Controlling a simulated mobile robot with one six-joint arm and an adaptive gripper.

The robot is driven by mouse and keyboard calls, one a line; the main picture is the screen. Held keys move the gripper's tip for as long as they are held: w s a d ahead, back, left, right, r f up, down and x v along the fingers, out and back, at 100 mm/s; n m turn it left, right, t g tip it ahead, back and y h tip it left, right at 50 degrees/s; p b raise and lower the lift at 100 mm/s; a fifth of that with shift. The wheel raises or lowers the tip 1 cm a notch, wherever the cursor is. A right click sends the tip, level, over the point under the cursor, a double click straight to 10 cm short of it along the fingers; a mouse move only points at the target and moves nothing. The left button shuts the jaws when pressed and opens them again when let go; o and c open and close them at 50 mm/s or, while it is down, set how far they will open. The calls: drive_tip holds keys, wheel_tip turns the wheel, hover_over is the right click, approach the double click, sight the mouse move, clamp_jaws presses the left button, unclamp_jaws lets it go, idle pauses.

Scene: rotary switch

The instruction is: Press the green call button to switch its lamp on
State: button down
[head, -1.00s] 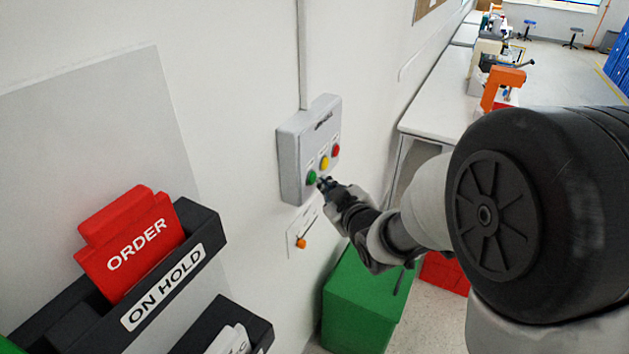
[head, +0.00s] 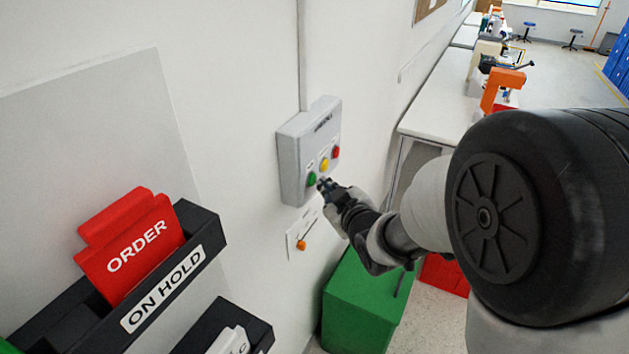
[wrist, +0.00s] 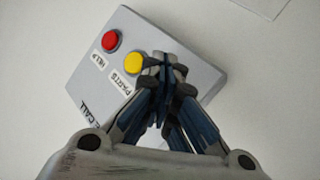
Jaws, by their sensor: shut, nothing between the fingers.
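A grey call box (head: 296,160) is fixed to the white wall and carries a green button (head: 311,179), a yellow button (head: 324,165) and a red button (head: 336,152). My gripper (head: 324,184) is shut and empty, its tips close beside the green button; I cannot tell whether they touch it. In the wrist view the shut fingers (wrist: 163,62) lie over the box, hiding the green button. The yellow button (wrist: 134,63) and red button (wrist: 110,40) show there to their left. No lit lamp is discernible.
A small plate with an orange knob (head: 301,244) is on the wall below the box. Black wall trays (head: 205,222) with a red ORDER folder (head: 130,245) are at left. A green bin (head: 365,305) stands below, and a workbench (head: 440,105) is beyond.

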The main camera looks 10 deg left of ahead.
drive_tip(key=shift+a, duration=0.1)
idle(0.3)
drive_tip(key=shift+w+a+b, duration=0.15)
drive_tip(key=shift+a+b, duration=0.15)
drive_tip(key=shift+b, duration=0.05)
drive_tip(key=shift+d, duration=0.5)
drive_tip(key=shift+s+d, duration=0.4)
drive_tip(key=shift+d, duration=0.5)
drive_tip(key=shift+s+d, duration=0.35)
drive_tip(key=shift+d, duration=0.6)
drive_tip(key=shift+s+d, duration=0.4)
drive_tip(key=shift+d, duration=0.5)
drive_tip(key=shift+r, duration=0.1)
